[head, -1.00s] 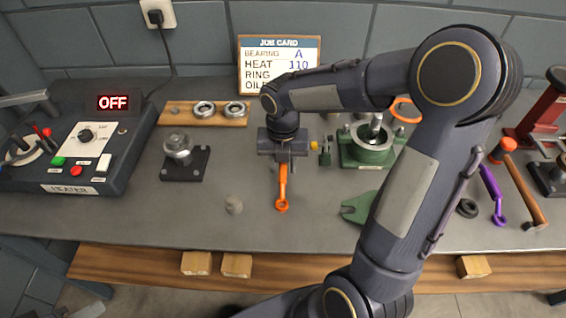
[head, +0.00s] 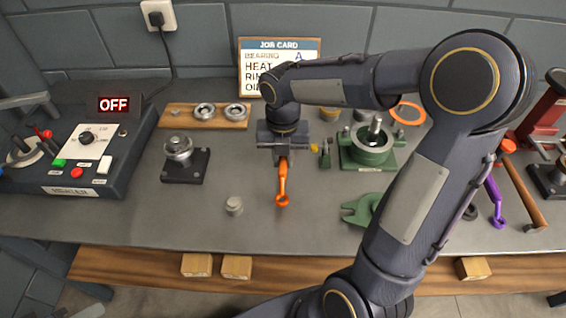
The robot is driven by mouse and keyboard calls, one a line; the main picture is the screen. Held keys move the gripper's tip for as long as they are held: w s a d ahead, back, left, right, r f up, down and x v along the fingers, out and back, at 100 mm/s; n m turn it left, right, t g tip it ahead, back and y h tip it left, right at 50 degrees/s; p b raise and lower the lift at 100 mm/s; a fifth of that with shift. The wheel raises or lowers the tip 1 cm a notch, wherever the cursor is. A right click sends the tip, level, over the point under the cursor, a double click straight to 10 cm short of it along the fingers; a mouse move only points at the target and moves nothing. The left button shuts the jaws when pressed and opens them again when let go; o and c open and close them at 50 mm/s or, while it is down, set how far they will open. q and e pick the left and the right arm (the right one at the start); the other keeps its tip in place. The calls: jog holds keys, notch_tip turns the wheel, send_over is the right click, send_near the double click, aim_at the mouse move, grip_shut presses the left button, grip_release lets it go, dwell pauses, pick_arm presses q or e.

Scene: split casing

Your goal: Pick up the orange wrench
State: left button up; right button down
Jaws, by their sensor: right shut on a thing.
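The orange wrench (head: 282,188) is in the middle of the head view, its ring end toward the front of the bench. My right gripper (head: 283,155) is shut on its far end from above. The gripper hides that far end. I cannot tell for sure whether the wrench is clear of the bench top. Of my left arm, only a grey part shows at the left edge; its gripper is not in view.
A small grey cylinder (head: 234,205) stands left of the wrench. A bearing on a dark base (head: 184,160) stands further left. A green fixture (head: 368,146) and a green fork-shaped plate (head: 360,209) are to the right. The heater box (head: 75,165) is at far left.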

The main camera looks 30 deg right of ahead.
jog(key=s+a+r, duration=0.3)
jog(key=a+r, duration=0.7)
jog(key=a, duration=0.3)
jog(key=shift+s+a, duration=0.3)
jog(key=shift+s, duration=0.05)
jog(key=c, duration=1.9)
grip_release()
grip_shut()
